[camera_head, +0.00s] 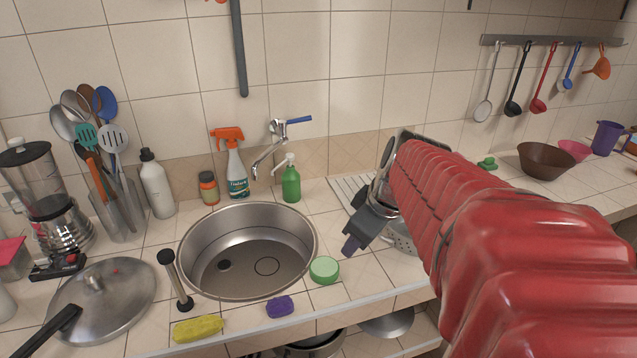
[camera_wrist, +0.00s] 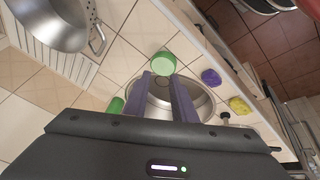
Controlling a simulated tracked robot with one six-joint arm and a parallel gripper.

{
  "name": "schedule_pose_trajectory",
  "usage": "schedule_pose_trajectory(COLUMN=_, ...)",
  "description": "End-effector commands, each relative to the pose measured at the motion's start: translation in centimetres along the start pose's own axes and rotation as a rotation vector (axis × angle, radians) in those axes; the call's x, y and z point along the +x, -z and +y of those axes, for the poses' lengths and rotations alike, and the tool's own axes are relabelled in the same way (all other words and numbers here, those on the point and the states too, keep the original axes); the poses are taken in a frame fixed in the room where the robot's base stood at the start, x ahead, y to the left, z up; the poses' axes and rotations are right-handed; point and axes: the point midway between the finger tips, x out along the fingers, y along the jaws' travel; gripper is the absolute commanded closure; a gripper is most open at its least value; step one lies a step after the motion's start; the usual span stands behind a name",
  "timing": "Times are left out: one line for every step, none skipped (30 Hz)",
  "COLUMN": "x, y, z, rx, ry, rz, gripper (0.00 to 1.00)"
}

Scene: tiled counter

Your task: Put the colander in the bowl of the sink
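The metal colander (camera_head: 402,238) stands on the counter right of the sink, mostly hidden behind my red arm in the head view. In the wrist view the colander (camera_wrist: 48,22) is at the upper left, cut by the frame edge, with a looped handle towards the picture's middle. The round steel sink bowl (camera_head: 248,277) is left of it and holds no object; it also shows in the wrist view (camera_wrist: 205,104). My gripper (camera_head: 353,243) is above the counter between sink and colander. Its purple fingers (camera_wrist: 162,80) are apart with nothing between them.
A green round sponge (camera_head: 324,269), a purple sponge (camera_head: 280,307) and a yellow sponge (camera_head: 198,328) lie along the sink's front. A plunger-like tool (camera_head: 175,280) and a pot lid (camera_head: 100,300) are at left. The tap (camera_head: 270,155) and bottles stand behind. A ribbed board (camera_head: 350,188) lies near the colander.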

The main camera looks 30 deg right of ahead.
Motion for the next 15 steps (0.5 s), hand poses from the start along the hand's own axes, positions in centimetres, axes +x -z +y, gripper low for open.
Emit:
schedule_pose_trajectory(x=0.2, y=-0.8, z=1.7, rx=-0.010, ry=-0.002, rz=-0.001, gripper=0.76)
schedule_pose_trajectory(x=0.2, y=-1.1, z=2.5, rx=-0.024, ry=-0.004, rz=0.001, gripper=0.76)
schedule_pose_trajectory(x=0.4, y=-1.6, z=3.7, rx=-0.042, ry=-0.005, rz=0.003, gripper=0.76)
schedule_pose_trajectory(x=0.4, y=-2.0, z=4.6, rx=-0.055, ry=-0.008, rz=0.006, gripper=0.76)
schedule_pose_trajectory(x=0.4, y=-2.5, z=5.5, rx=-0.067, ry=-0.010, rz=0.008, gripper=0.76)
schedule_pose_trajectory(x=0.5, y=-3.1, z=6.6, rx=-0.085, ry=-0.013, rz=0.011, gripper=0.76)
schedule_pose_trajectory(x=0.5, y=-3.6, z=7.5, rx=-0.099, ry=-0.016, rz=0.014, gripper=0.76)
schedule_pose_trajectory(x=0.6, y=-4.2, z=8.4, rx=-0.113, ry=-0.020, rz=0.016, gripper=0.76)
schedule_pose_trajectory(x=0.6, y=-4.9, z=9.5, rx=-0.131, ry=-0.024, rz=0.020, gripper=0.76)
schedule_pose_trajectory(x=0.6, y=-5.5, z=10.4, rx=-0.144, ry=-0.029, rz=0.022, gripper=0.76)
schedule_pose_trajectory(x=0.6, y=-6.2, z=11.2, rx=-0.156, ry=-0.033, rz=0.024, gripper=0.76)
schedule_pose_trajectory(x=0.6, y=-6.9, z=12.2, rx=-0.173, ry=-0.039, rz=0.028, gripper=0.76)
schedule_pose_trajectory(x=0.6, y=-7.5, z=12.9, rx=-0.186, ry=-0.043, rz=0.030, gripper=0.76)
schedule_pose_trajectory(x=0.6, y=-8.1, z=13.6, rx=-0.197, ry=-0.047, rz=0.032, gripper=0.76)
schedule_pose_trajectory(x=0.6, y=-8.7, z=14.3, rx=-0.211, ry=-0.053, rz=0.035, gripper=0.76)
